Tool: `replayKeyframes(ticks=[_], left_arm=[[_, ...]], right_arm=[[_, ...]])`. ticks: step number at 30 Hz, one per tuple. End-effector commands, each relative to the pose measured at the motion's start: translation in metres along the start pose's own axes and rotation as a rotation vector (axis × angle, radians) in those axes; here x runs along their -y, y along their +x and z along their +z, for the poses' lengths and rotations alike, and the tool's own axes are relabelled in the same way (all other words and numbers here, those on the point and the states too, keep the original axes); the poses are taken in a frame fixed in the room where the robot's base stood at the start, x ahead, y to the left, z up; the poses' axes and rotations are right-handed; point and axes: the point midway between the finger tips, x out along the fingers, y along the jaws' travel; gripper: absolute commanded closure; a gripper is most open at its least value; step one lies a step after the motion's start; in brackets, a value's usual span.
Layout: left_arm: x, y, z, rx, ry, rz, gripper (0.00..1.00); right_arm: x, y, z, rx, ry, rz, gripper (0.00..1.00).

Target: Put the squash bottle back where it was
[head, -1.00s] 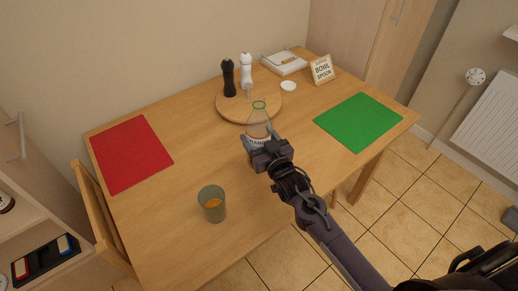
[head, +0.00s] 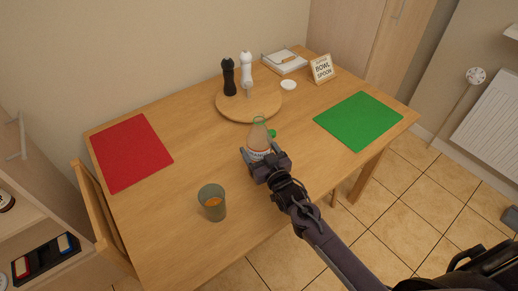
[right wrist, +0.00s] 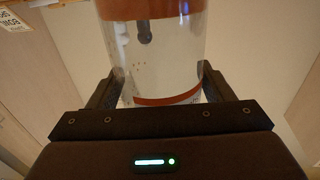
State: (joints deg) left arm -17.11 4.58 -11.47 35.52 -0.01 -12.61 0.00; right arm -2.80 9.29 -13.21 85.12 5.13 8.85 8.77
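The squash bottle (head: 258,139), clear with a white and orange label and a green ring at its neck, is near the middle of the wooden table. My right gripper (head: 260,158) is shut on its lower part. In the right wrist view the bottle (right wrist: 155,55) stands between the two fingers, which touch or nearly touch its sides. The head view does not clearly show whether its base touches the table. My left gripper is not in view.
Behind the bottle is a round wooden board (head: 236,111) with a black mill (head: 228,78) and a white mill (head: 246,70). A glass with orange drink (head: 212,203) stands front left. A red mat (head: 131,152) and green mat (head: 358,120) lie empty. A sign (head: 321,69) stands at the back.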

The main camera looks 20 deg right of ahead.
Motion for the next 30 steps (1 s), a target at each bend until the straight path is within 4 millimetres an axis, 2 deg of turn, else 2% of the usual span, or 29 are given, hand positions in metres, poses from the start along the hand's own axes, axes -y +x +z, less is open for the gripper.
replayKeyframes(ticks=[1,3,14,17,24,30], left_arm=[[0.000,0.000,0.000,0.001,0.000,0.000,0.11],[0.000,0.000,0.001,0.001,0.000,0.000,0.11],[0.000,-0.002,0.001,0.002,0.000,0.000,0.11],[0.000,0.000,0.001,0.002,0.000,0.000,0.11],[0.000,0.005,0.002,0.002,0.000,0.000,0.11],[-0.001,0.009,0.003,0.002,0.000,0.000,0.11]], right_arm=[[0.000,0.000,0.000,0.000,0.000,0.000,0.19],[0.000,0.000,0.000,0.000,0.000,0.000,0.13],[0.000,-0.004,-0.003,0.001,0.000,0.000,0.13],[0.000,-0.018,-0.001,0.002,0.000,0.000,0.13],[0.000,-0.069,-0.001,0.003,0.000,0.000,0.13],[0.000,-0.103,-0.001,0.002,0.000,0.000,0.13]])
